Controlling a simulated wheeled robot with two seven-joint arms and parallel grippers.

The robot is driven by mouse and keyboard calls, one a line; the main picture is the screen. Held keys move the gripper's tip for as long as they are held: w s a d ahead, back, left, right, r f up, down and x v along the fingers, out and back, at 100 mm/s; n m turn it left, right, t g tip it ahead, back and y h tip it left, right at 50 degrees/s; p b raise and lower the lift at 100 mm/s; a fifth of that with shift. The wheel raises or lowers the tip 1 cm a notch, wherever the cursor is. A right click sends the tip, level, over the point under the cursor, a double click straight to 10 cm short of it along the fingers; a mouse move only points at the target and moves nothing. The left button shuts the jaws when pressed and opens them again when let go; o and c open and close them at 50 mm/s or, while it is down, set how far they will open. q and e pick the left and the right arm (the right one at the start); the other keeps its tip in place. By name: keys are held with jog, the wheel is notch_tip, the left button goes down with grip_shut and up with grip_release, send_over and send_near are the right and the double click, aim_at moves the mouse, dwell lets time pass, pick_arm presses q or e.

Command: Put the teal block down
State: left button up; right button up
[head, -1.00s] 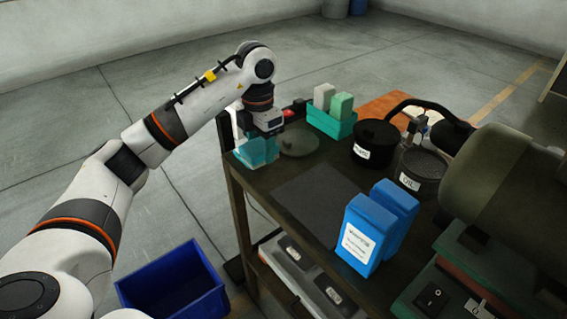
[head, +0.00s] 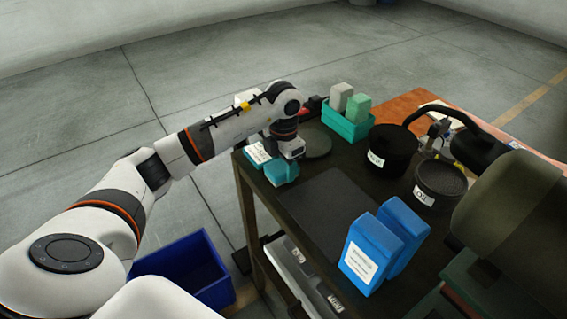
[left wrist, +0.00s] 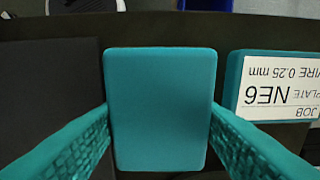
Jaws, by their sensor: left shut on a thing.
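The teal block (left wrist: 160,108) fills the middle of the left wrist view, between the two textured teal fingers of my left gripper (left wrist: 160,118). My left gripper is shut on it. In the head view my left gripper (head: 284,168) points down at the near left part of the dark table, with the teal block (head: 279,175) low at the tabletop. I cannot tell whether its underside touches the table. A teal block with a white label (head: 258,154) lies just left of it, apart from it in the left wrist view (left wrist: 275,88). My right gripper is not in view.
A dark mat (head: 335,205) lies right of the block. Behind are a round dark disc (head: 316,143) and a teal holder (head: 345,127) with two upright blocks. Black cans (head: 392,150) and blue boxes (head: 370,240) stand to the right. A blue bin (head: 187,272) is on the floor.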

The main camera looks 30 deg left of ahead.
aim_at(283, 164)
pick_arm(q)
jog(key=shift+f, duration=0.3)
jog(key=o, duration=0.9)
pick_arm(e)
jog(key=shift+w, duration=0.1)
pick_arm(q)
jog(key=shift+r, duration=0.45)
jog(key=shift+r+b, duration=1.15)
jog(key=shift+r, duration=4.55)
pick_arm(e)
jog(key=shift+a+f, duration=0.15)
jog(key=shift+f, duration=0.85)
